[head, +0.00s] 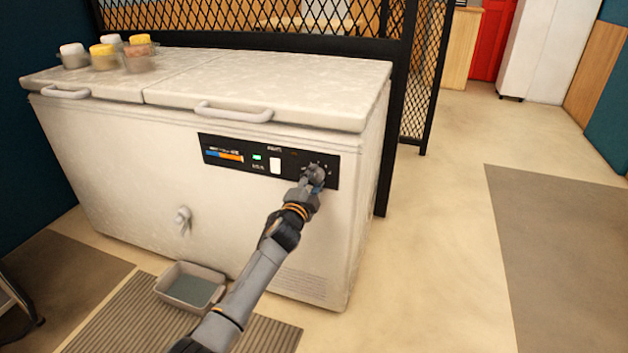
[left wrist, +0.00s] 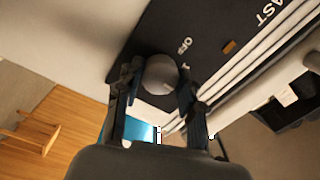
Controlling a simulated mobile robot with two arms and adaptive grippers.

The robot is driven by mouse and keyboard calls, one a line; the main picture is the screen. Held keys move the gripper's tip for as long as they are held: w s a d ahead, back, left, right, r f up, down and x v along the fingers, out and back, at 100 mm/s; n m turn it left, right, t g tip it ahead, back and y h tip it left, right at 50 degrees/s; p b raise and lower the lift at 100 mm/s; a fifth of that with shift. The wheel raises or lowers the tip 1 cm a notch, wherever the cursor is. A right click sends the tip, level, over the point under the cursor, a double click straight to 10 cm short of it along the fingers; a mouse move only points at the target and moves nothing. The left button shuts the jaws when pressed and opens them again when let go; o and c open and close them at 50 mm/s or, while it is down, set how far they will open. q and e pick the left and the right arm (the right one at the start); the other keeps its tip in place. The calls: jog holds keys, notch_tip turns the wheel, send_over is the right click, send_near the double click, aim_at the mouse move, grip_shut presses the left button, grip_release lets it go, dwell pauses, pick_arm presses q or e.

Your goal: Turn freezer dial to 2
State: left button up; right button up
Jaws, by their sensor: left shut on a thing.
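The white chest freezer (head: 120,150) stands in front of me with its lids down. Its black control panel (head: 222,142) is on the upper right of the front. My left gripper (head: 316,178) is at the panel's right end, shut on the freezer dial (head: 318,168). In the left wrist view the round grey dial (left wrist: 161,74) sits between the two fingers of the gripper (left wrist: 156,92). The gripper covers part of the dial, and I cannot read its setting. My right gripper is not in view.
Several jars (head: 104,57) stand on the freezer lid at the left. A drain spout (head: 183,220) sticks out of the front above a grey tub (head: 192,286) on the floor. A black mesh partition (head: 425,70) stands behind. Floor to the right is clear.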

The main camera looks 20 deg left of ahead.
pick_arm(q)
jog(key=o, duration=1.2)
jog(key=s, duration=1.2)
jog(key=shift+a+f, duration=0.15)
jog(key=shift+f, duration=0.1)
